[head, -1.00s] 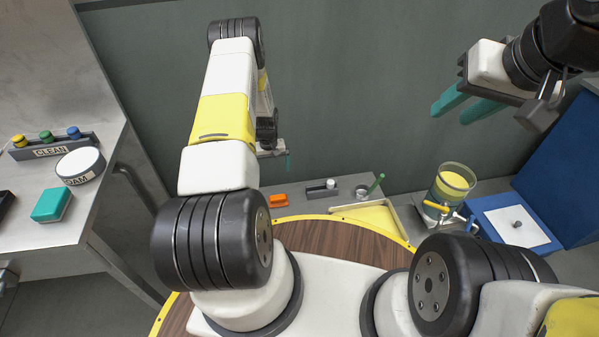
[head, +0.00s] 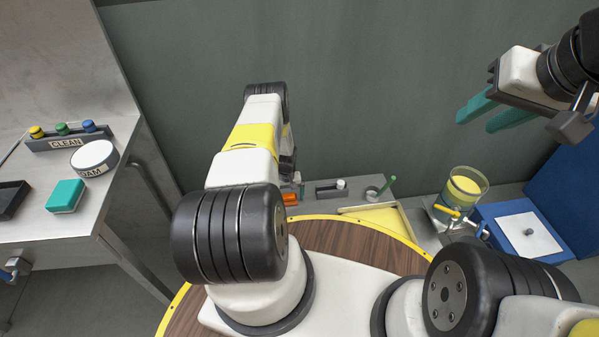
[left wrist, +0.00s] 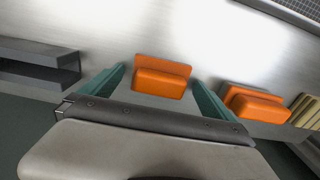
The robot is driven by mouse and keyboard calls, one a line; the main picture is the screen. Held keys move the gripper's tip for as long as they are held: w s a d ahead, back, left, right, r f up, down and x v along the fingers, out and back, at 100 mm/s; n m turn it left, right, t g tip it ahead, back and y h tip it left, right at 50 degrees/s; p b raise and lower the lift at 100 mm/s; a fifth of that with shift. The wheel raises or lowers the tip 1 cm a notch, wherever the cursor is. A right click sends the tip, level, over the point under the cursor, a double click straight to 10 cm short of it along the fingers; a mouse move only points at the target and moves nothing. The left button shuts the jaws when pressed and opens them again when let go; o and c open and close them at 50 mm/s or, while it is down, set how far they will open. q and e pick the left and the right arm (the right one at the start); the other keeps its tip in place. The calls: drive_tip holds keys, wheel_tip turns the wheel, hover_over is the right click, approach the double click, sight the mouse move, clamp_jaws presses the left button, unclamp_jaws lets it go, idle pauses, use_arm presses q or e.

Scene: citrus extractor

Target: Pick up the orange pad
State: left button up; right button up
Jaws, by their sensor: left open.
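In the left wrist view, one orange pad (left wrist: 160,82) with a raised block lies on the shiny metal surface, in the gap between the teal fingers of my left gripper (left wrist: 159,74). The fingers are apart on either side of it, and I see no grip on it. A second orange pad (left wrist: 256,105) lies to the right, outside the right-hand finger. In the head view, orange (head: 290,198) shows on the back counter, partly hidden by my left arm, which also hides most of the left gripper. My right gripper (head: 477,121) is open and empty, high at the right.
A dark grey bracket (left wrist: 40,65) lies left of the left gripper. The left bench holds a teal pad (head: 66,196) and a round tub (head: 95,157).

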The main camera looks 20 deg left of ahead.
sight(288, 197)
use_arm(q)
drive_tip(key=c, duration=1.5)
drive_tip(key=shift+c, duration=0.2)
drive_tip(key=shift+r, duration=0.15)
drive_tip(key=shift+r, duration=0.25)
drive_tip(key=r, duration=0.3)
drive_tip(key=shift+s+d, duration=0.2)
drive_tip(key=shift+s, duration=0.15)
drive_tip(key=s+d, duration=0.2)
drive_tip(key=s, duration=0.2)
drive_tip(key=s+d, duration=0.2)
drive_tip(key=s, duration=0.3)
drive_tip(key=s+d+r, duration=0.1)
drive_tip(key=s+d, duration=0.1)
drive_tip(key=s, duration=0.2)
drive_tip(key=shift+s+d+r, duration=0.1)
drive_tip(key=shift+s+d, duration=0.2)
drive_tip(key=shift+s, duration=0.05)
